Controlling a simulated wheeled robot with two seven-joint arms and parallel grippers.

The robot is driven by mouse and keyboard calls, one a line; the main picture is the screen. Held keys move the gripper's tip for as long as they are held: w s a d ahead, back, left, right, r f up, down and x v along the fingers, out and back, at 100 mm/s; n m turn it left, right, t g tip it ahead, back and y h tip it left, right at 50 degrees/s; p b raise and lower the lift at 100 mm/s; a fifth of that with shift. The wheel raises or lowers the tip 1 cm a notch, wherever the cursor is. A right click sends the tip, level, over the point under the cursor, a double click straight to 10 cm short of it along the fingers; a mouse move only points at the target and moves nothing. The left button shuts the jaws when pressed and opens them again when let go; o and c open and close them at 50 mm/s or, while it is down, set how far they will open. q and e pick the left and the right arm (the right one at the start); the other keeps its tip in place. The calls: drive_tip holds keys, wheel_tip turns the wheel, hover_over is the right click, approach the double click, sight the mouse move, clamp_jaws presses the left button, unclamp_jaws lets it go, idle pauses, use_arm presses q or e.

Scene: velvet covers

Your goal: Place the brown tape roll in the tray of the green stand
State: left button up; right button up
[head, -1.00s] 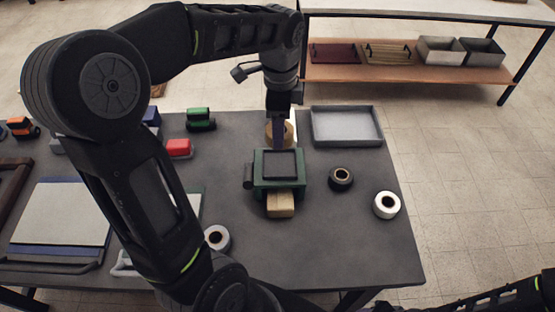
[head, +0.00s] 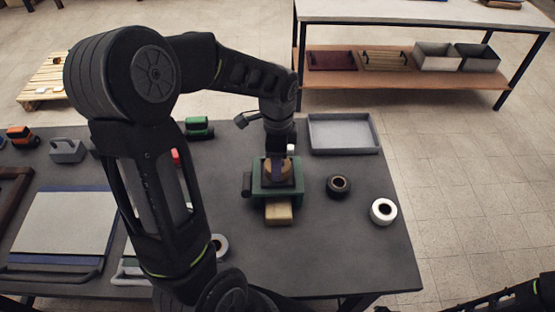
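The green stand (head: 259,192) stands on the grey table with its dark tray on top and a wooden block (head: 279,212) at its front. The brown tape roll (head: 270,171) is at the stand's tray, inside its outline. Whether it rests on the tray floor or hangs just above it I cannot tell. My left gripper (head: 279,165) points down from above and is shut on the brown tape roll, its finger partly hiding it. Of my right arm only a dark part shows at the bottom right corner; its gripper is not in view.
To the right lie a black tape roll (head: 339,186) and a white tape roll (head: 383,211). A grey tray (head: 343,150) is at the back right. A grey-white roll (head: 220,245) lies near my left arm. The front right of the table is clear.

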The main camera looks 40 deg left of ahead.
use_arm(q)
drive_tip(key=shift+f, duration=0.25)
drive_tip(key=shift+f, duration=0.2)
drive_tip(key=o, duration=1.4)
drive_tip(key=shift+r, duration=0.2)
wheel_tip(320, 180, up, 12)
drive_tip(key=shift+r+b, duration=0.1)
drive_tip(key=shift+b, duration=0.45)
